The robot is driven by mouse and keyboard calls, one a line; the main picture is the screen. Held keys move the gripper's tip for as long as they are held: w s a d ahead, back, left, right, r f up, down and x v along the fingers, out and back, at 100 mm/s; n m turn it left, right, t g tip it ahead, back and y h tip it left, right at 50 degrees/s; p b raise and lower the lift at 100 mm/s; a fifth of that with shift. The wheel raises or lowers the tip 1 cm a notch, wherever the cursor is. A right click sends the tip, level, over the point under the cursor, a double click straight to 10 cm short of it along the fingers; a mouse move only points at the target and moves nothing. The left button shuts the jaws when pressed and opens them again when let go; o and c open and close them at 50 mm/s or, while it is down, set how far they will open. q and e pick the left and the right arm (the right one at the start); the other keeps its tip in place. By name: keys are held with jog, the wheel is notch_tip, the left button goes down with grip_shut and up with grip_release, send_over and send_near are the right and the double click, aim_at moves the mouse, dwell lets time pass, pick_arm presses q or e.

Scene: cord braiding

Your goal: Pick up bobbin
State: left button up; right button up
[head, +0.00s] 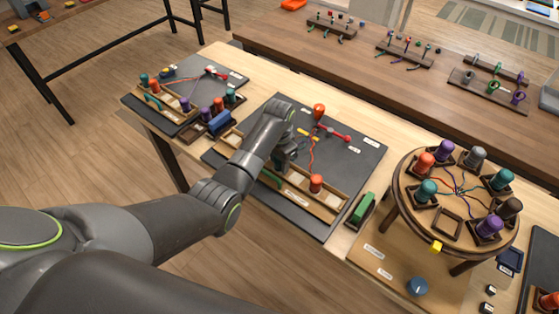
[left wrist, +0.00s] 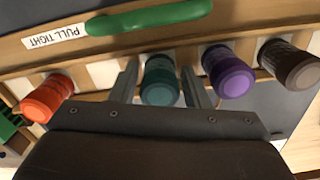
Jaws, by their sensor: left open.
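In the left wrist view a teal bobbin (left wrist: 160,82) stands in a wooden rack (left wrist: 180,42) between the two fingers of my left gripper (left wrist: 158,68). The fingers are open, one on each side of it; I cannot tell whether they touch it. An orange bobbin (left wrist: 46,98) is to the left, a purple bobbin (left wrist: 229,72) and a dark brown bobbin (left wrist: 289,64) to the right. The orange bobbin (head: 316,183) shows there. My right gripper is not in view.
A round braiding stand (head: 405,200) with several bobbins and cords stands at the right. A green-handled block (head: 362,208) lies beside the middle board. Another board (head: 205,80) with bobbins is at the left.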

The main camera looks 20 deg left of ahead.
pick_arm(q)
jog(key=shift+f, duration=0.1)
jog(key=shift+c, duration=0.2)
jog(key=c, duration=0.7)
